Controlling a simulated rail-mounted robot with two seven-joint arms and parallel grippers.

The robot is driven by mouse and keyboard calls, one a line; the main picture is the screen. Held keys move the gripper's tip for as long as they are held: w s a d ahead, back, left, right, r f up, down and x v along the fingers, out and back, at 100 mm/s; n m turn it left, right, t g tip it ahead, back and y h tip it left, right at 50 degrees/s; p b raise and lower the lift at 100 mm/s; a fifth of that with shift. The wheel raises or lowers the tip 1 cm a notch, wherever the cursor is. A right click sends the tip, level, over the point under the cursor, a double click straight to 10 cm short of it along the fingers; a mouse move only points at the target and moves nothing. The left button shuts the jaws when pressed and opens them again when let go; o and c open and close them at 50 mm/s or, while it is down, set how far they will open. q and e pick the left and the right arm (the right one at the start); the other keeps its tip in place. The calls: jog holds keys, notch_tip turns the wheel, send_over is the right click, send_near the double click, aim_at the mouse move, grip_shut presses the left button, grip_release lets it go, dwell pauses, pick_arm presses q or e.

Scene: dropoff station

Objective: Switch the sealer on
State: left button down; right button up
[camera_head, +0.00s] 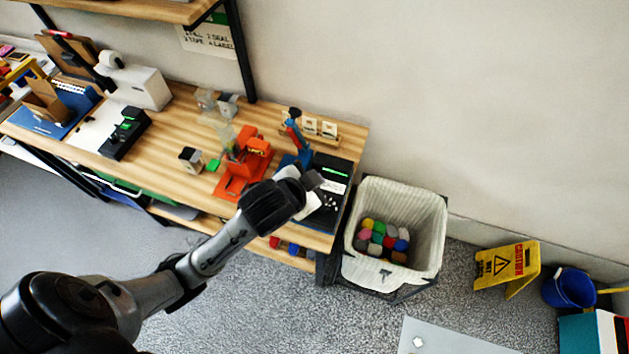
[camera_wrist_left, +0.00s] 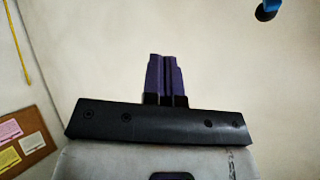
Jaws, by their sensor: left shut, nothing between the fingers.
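My left gripper (camera_head: 314,180) is over the right end of the wooden workbench, above a black panel (camera_head: 332,168) with a green strip. In the left wrist view its purple fingers (camera_wrist_left: 165,76) are pressed together and empty. A blue upright device with a dark top (camera_head: 293,130) stands just behind the gripper. A red-orange device (camera_head: 240,172) stands to its left. I cannot tell for certain which of these is the sealer, and no switch is clear. The gripper and wrist hide part of the panel. My right gripper is not in view.
The workbench (camera_head: 178,135) also holds a black box with a green display (camera_head: 125,133), a white machine (camera_head: 143,87) and small jars (camera_head: 191,158). A lined bin (camera_head: 432,215) stands right of the bench. A yellow floor sign (camera_head: 508,265) and blue bucket (camera_head: 568,288) are farther right.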

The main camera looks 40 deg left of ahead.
pick_arm(q)
jog(key=w+a+m+y+b, duration=0.15)
jog(key=w+b, duration=0.25)
jog(key=w, duration=0.4)
jog(key=w+a+m+b, duration=0.1)
jog(key=w+a+b, duration=0.2)
jog(key=w+b, duration=0.3)
jog(key=a+f+n+g, duration=0.4)
jog(key=f+n, duration=0.1)
jog(key=f, duration=0.3)
jog(key=a+f+n+g+h, duration=0.1)
jog(key=a+f+n+g, duration=0.3)
jog(key=f, duration=0.5)
jog(key=shift+w+f+n+g+p, duration=0.15)
jog(key=shift+f+n+g+p, duration=0.2)
jog(key=shift+n, duration=0.5)
jog(key=shift+h, duration=0.25)
